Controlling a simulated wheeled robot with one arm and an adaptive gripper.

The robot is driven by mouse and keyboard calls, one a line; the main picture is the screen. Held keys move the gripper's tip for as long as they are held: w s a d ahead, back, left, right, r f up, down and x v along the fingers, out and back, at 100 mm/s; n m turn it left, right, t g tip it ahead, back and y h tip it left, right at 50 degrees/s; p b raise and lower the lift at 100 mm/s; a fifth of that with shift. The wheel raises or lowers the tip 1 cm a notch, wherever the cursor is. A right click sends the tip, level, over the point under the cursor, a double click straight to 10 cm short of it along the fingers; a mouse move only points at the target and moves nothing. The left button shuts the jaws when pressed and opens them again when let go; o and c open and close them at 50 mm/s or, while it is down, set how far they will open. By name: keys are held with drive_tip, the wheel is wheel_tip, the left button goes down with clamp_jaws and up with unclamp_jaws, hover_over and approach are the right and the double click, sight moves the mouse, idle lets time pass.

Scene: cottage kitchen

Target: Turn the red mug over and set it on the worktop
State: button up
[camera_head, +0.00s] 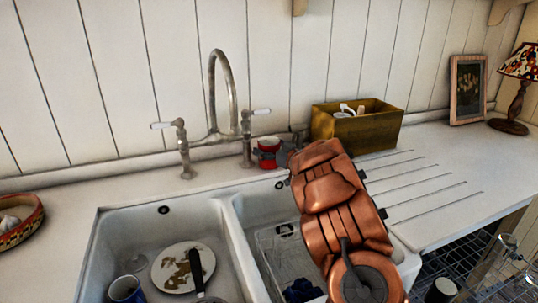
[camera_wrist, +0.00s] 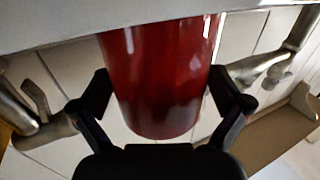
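The red mug (camera_head: 267,161) is at the back of the worktop (camera_head: 335,158), beside the right tap handle. My gripper (camera_head: 282,157) reaches it from the right, and my arm hides part of the area in front. In the wrist view, the picture is upside down and the mug (camera_wrist: 160,75) fills the middle. The fingertips of my gripper (camera_wrist: 160,80) press against both of its sides. Its wider end points toward the pale worktop edge (camera_wrist: 60,22) at the top of that picture, and its narrower end points away. I cannot tell whether it touches the worktop.
The tap (camera_head: 215,95) stands just left of the mug. A wooden box (camera_head: 355,132) stands to the right. The double sink (camera_head: 110,222) lies in front, with a dirty plate (camera_head: 170,277) and a blue mug (camera_head: 125,290). The ridged worktop at right is clear.

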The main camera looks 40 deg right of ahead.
drive_tip(key=c, duration=1.4)
drive_tip(key=shift+r, duration=0.1)
